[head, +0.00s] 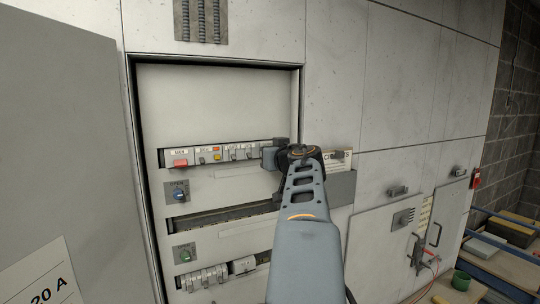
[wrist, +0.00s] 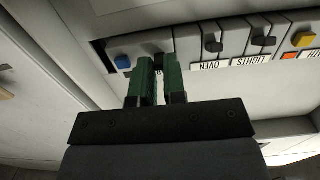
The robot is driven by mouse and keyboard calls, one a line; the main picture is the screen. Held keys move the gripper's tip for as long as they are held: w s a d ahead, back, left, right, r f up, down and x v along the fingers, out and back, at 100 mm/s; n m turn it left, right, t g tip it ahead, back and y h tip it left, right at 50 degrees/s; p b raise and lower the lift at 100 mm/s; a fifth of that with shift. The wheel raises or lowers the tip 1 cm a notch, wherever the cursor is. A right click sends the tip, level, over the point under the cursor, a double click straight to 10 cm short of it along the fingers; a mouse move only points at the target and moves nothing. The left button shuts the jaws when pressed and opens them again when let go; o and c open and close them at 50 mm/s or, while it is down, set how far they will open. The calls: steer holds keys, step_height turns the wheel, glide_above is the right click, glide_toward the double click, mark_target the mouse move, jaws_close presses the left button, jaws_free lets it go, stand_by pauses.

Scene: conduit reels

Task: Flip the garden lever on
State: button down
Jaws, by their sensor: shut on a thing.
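My gripper (wrist: 158,68) has its two green fingers closed around a small dark lever (wrist: 158,59) in the wrist view. This lever is in the row beside the OVEN lever (wrist: 213,46), towards the blue button (wrist: 122,62). Its label is hidden behind my fingers, so I cannot read whether it says garden. Whether it is up or down is also hidden. In the head view my gripper (head: 272,155) is at the right end of the upper switch row (head: 225,155) and covers that end.
The LIGHTS lever (wrist: 264,42) and a yellow button (wrist: 303,39) are further along the row. Below it in the head view are a blue knob (head: 179,194), a green knob (head: 184,254) and a lower breaker row (head: 205,278). A grey cabinet door (head: 65,150) stands at left.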

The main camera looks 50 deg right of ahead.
steer(key=shift+r+g+y, duration=0.4)
steer(key=shift+g, duration=0.5)
steer(key=c, duration=1.2)
jaws_free()
steer(key=shift+w, duration=0.1)
steer(key=b+v, duration=0.2)
steer(key=v, duration=1.2)
steer(key=shift+w, duration=0.15)
